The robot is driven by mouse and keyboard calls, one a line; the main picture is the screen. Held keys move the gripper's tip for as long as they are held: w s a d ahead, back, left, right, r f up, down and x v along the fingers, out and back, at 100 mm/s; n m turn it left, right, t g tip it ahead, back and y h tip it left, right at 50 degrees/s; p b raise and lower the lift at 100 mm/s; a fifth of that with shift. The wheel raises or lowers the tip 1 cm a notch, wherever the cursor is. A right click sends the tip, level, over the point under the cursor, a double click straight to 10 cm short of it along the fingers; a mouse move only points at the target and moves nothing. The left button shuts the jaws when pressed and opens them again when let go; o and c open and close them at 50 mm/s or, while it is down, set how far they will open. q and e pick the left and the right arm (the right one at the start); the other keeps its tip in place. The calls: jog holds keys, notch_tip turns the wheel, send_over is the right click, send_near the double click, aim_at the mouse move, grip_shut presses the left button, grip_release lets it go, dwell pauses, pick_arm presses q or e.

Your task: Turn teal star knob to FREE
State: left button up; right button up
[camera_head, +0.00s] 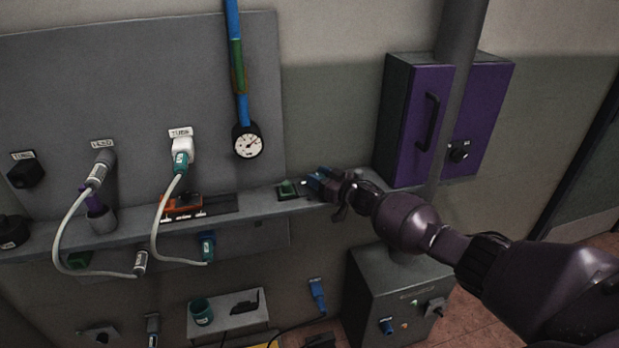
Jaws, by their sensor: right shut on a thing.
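A small green block (287,188) sits on a dark plate on the ledge, just left of the fingertips. No FREE marking is legible. My left gripper is not in view.
The grey ledge (262,201) runs along the wall under a panel with cables and a white connector (182,146). A pressure gauge (247,141) hangs on a blue pipe (233,25). The purple cabinet (413,145) and a pole stand behind my arm. A grey box (372,291) stands below.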

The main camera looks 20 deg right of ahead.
jog(key=shift+s+a+f, duration=0.1)
jog(key=shift+f, duration=0.1)
jog(key=o, duration=1.1)
jog(key=shift+o, duration=0.9)
jog(key=shift+r, duration=0.1)
jog(key=v, duration=1)
jog(key=shift+s, duration=0.35)
